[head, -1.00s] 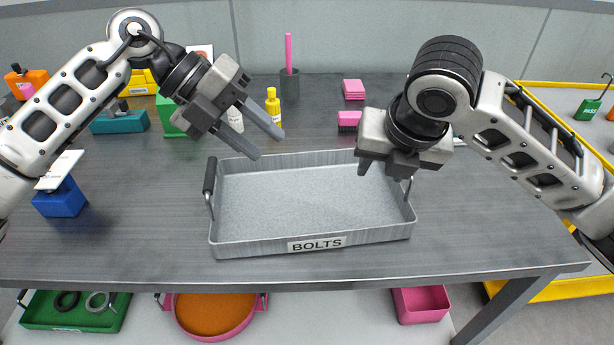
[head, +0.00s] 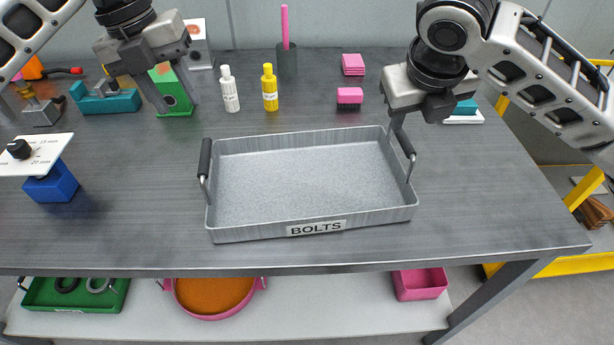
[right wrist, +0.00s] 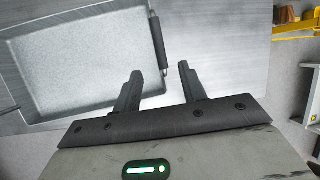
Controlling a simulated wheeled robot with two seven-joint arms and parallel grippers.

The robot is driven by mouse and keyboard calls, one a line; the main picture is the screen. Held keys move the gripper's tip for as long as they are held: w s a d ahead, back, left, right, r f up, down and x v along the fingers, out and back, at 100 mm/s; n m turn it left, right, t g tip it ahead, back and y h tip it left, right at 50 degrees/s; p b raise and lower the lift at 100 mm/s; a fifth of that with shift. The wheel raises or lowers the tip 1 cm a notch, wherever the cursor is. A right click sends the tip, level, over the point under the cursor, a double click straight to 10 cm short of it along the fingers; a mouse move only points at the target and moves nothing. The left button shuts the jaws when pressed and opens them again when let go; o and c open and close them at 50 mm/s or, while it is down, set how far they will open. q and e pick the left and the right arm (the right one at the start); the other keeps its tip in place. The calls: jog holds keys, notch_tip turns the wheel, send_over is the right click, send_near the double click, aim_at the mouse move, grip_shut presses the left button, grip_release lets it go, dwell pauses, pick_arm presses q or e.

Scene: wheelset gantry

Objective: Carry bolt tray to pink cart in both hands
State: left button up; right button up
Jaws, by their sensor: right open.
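The grey bolt tray (head: 300,228), labelled BOLTS, lies flat and empty on the table, with a dark handle at each end. My left gripper (head: 178,106) is open and empty, behind and left of the left handle (head: 205,158), well apart from it. My right gripper (head: 398,124) is open and empty near the back end of the right handle (head: 404,142). In the right wrist view, the right handle (right wrist: 158,42) lies ahead of the open fingers (right wrist: 155,80), roughly in line with the gap; I cannot tell the height between them. No pink cart shows.
White bottle (head: 230,90), yellow bottle (head: 269,88) and pink blocks (head: 350,96) stand behind the tray. A pink bin (head: 420,283) sits on the lower shelf. A yellow-framed stand (head: 545,262) is at right.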

aim_at(204, 145)
pick_arm(q)
jog(key=f, duration=0.4)
jog(key=d+f, duration=0.1)
jog(key=f, duration=0.3)
jog(key=d+f, duration=0.1)
jog(key=f, duration=0.2)
jog(key=shift+w+d+f, duration=0.1)
jog(key=shift+d+f, duration=0.05)
jog(key=shift+f, duration=0.25)
pick_arm(e)
jog(key=x, duration=1.2)
pick_arm(q)
jog(key=shift+c, duration=0.4)
pick_arm(e)
jog(key=shift+c, duration=0.3)
pick_arm(q)
grip_shut()
pick_arm(e)
jog(key=shift+r, duration=0.1)
grip_shut()
pick_arm(q)
jog(key=shift+r, duration=0.1)
